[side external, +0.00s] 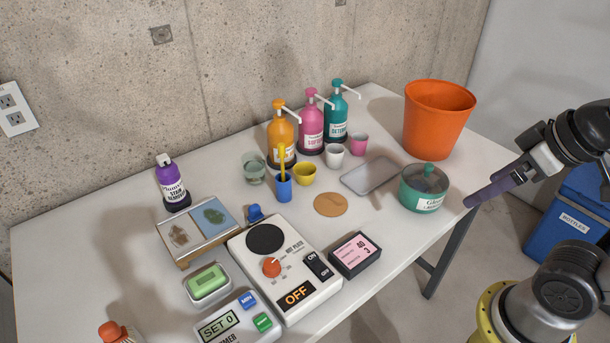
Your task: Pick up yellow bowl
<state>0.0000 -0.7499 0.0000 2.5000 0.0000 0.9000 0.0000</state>
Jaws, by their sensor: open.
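The yellow bowl (305,175) is a small round bowl standing upright on the white table. It sits just right of a blue cup (284,188) with a yellow tool in it, and in front of the pump bottles. My gripper (470,204) is at the table's right edge, well to the right of the bowl and apart from it. It is open, seen from the side, with no object visible between its fingers.
Orange (281,133), pink (311,129) and teal (337,119) pump bottles stand behind the bowl. A white cup (334,156), a grey tray (370,176), a teal lidded pot (424,188) and an orange bucket (437,120) lie toward my gripper. A cork disc (330,204) lies in front.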

